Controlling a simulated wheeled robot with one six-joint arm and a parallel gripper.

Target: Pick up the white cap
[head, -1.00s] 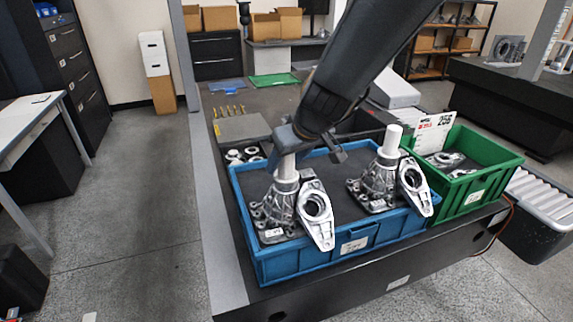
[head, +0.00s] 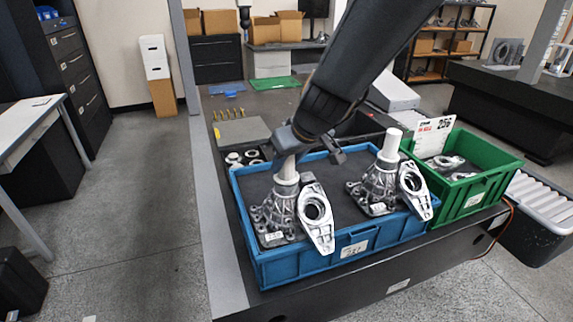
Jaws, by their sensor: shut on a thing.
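A white cap (head: 287,168), a short white cylinder, stands upright on top of the left metal casting (head: 279,208) in the blue bin (head: 300,267). My gripper (head: 287,150) is over it from above, shut on its upper part. The cap's top is hidden by the gripper, and its lower part still meets the casting. A similar white cylinder (head: 391,144) stands on the right casting (head: 379,183), clear of my gripper.
Two flat silver flanges (head: 316,232) lean at the bin's front side. A green bin (head: 470,200) with metal parts and a white number card (head: 433,135) stands at the right. A small dark tray with round parts (head: 234,158) is behind left. Open floor lies left.

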